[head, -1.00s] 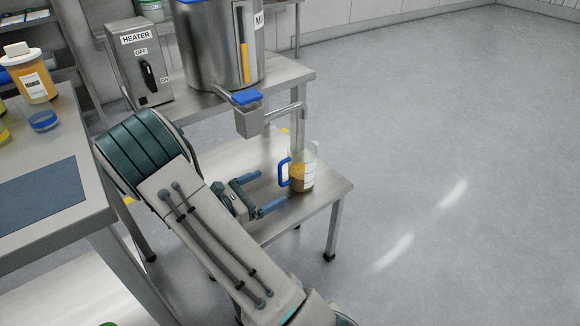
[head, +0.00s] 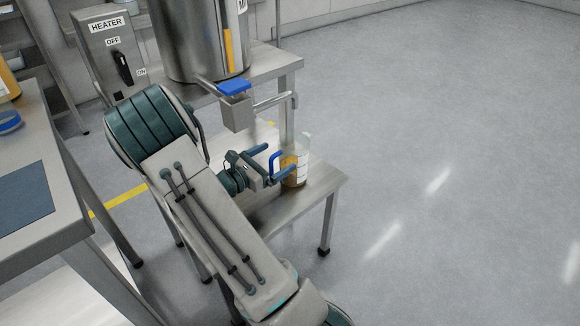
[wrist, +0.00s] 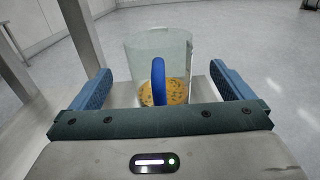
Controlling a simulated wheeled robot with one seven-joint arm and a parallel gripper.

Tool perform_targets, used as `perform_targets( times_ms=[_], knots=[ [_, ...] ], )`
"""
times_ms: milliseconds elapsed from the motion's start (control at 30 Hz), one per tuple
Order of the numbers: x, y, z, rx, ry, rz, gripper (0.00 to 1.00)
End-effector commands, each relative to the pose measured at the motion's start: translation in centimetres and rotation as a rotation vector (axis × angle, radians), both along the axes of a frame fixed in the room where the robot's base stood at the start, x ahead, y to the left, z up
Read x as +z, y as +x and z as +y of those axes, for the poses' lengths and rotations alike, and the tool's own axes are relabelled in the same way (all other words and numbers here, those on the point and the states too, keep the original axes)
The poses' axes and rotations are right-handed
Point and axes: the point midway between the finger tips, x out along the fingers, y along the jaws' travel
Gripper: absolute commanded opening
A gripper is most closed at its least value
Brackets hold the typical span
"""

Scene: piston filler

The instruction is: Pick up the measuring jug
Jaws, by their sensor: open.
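The measuring jug (head: 301,168) is a clear vessel with a blue handle, standing upright on the low steel table (head: 310,192) below the filler spout. It holds a yellow-orange content with dark bits, seen in the wrist view (wrist: 178,92). Its blue handle (wrist: 159,80) faces my gripper. My gripper (head: 276,160) is open, with its two blue fingers pointing at the jug. In the wrist view the fingers (wrist: 165,88) stand left and right of the jug's handle side. I cannot tell how far the fingertips reach along the jug's body.
The filler's steel hopper (head: 200,40) with a blue-topped valve (head: 235,100) and its spout pipe (head: 275,104) stand above and behind the jug. A heater box (head: 112,55) is at the left. A steel workbench (head: 40,150) is at the far left. The floor on the right is clear.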

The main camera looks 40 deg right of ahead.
Motion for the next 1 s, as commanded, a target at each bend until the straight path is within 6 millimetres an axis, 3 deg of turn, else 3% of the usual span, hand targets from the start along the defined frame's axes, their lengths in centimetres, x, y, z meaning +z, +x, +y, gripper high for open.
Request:
perform_targets(
  times_ms=[233, 533, 567, 833, 1000],
  knots=[
    [0.3, 0.3, -3.5, -0.003, -0.001, -0.003, 1.0],
    [0.5, 0.4, -4.1, 0.001, 0.0, 0.0, 1.0],
    [0.5, 0.4, -4.0, 0.001, 0.0, 0.0, 0.94],
    [0.4, 0.4, -4.0, 0.0, 0.0, 0.0, 0.21],
    [0.5, 0.4, -4.0, 0.0, -0.002, -0.001, 0.21]
  ],
)
